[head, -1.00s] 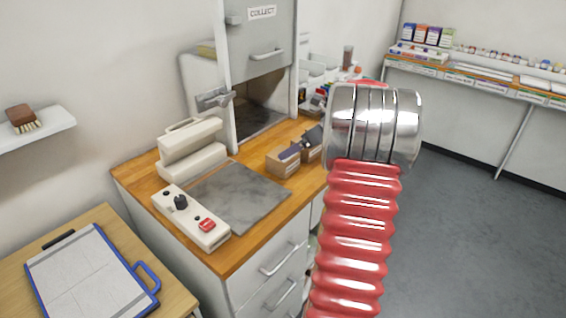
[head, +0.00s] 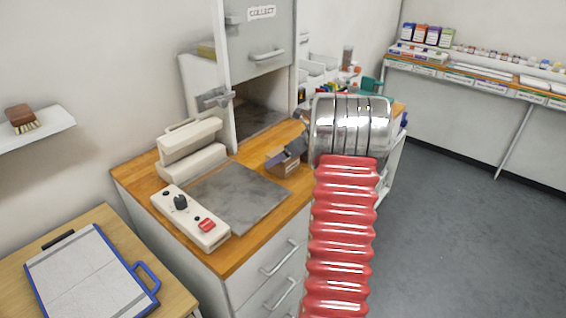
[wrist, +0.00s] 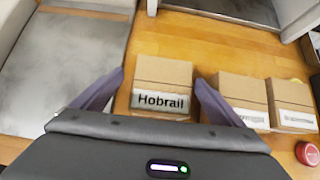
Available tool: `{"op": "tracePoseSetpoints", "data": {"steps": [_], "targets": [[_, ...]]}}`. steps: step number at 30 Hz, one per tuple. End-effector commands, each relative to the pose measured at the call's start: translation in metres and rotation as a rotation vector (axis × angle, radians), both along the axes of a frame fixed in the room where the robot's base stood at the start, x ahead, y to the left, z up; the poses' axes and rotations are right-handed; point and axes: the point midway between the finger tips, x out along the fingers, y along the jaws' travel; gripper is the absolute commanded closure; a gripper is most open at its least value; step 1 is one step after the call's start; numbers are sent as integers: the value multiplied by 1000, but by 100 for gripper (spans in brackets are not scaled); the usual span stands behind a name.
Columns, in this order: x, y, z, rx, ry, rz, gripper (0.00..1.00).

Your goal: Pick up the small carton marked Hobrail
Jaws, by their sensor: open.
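The small carton marked Hobrail (wrist: 163,77) is a brown cardboard box with a white label, upright on the wooden counter in the wrist view. My gripper (wrist: 160,88) is open, with one dark finger on each side of the carton. I cannot tell whether the fingers touch it. In the head view, my gripper (head: 290,153) is partly seen by the carton (head: 282,167), and my arm hides much of the area to the right.
Two similar cartons (wrist: 240,98) (wrist: 293,104) stand to the right, their labels hard to read. A red round object (wrist: 307,153) lies near them. A grey plate (head: 240,195) and a heat-sealer-like device (head: 190,150) are to the left. A cabinet marked COLLECT (head: 258,50) stands behind.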

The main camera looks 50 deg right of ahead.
Motion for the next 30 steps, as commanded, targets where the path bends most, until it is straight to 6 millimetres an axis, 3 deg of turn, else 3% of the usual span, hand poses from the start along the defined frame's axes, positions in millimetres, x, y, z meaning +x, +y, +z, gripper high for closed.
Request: {"op": "tracePoseSetpoints", "data": {"steps": [5,16,30], "targets": [[3,0,-4,1,1,1,8],[31,-1,-35,1,1,2,8],[35,0,-39,0,0,1,8]]}}
